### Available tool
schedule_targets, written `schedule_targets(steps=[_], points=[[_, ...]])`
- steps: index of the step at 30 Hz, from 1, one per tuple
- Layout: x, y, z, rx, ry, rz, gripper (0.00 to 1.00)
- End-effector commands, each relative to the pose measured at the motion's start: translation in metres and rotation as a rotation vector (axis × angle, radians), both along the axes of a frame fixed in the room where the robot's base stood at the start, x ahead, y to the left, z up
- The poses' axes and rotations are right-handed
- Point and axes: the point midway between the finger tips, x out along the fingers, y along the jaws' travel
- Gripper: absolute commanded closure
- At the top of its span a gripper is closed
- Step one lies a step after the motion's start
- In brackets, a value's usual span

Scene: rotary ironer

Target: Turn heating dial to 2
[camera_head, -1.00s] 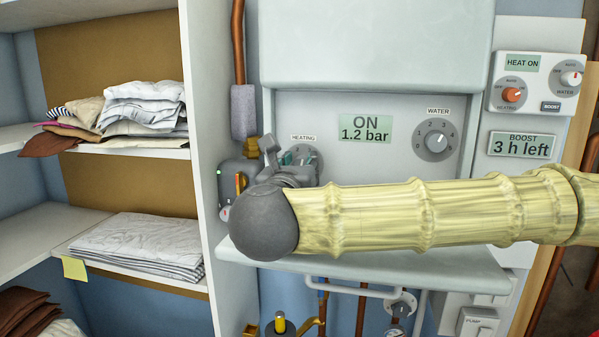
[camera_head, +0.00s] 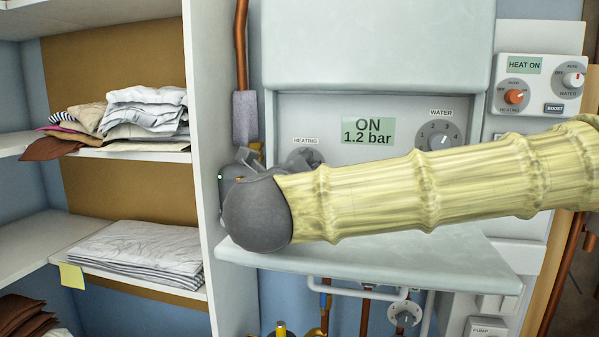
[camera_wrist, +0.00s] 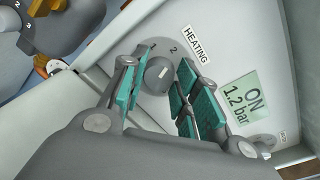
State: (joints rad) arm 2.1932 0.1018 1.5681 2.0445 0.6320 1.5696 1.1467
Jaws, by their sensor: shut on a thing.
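The heating dial (camera_wrist: 158,76) is a grey round knob below the HEATING label on the pale boiler panel. In the wrist view it sits between the teal pads of my gripper (camera_wrist: 160,82), which is shut on it. Numerals, including a 2, show on the scale above the knob; where its pointer stands is not clear. In the head view my gripper (camera_head: 300,160) is at the panel below the HEATING label (camera_head: 305,141) and hides the dial. The panel display (camera_head: 368,131) reads ON, 1.2 bar.
The water dial (camera_head: 440,138) is right of the display, just above my arm. A small control box (camera_head: 540,84) with two knobs hangs at the upper right. A shelf unit (camera_head: 197,110) with folded laundry stands left. A pale ledge (camera_head: 400,265) juts out below the panel.

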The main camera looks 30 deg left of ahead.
Motion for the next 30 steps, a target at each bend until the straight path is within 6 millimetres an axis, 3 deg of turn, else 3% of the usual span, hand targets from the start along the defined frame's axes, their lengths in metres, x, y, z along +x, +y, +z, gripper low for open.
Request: schedule_targets(steps=[12,13,16,30], points=[[0.003,-0.001,0.001,-0.004,-0.002,-0.006,0.93],[0.003,-0.001,0.001,-0.004,-0.002,-0.006,0.65],[0.002,-0.001,0.001,-0.005,-0.002,-0.004,0.47],[-0.009,-0.002,0.001,-0.007,-0.003,-0.001,0.47]])
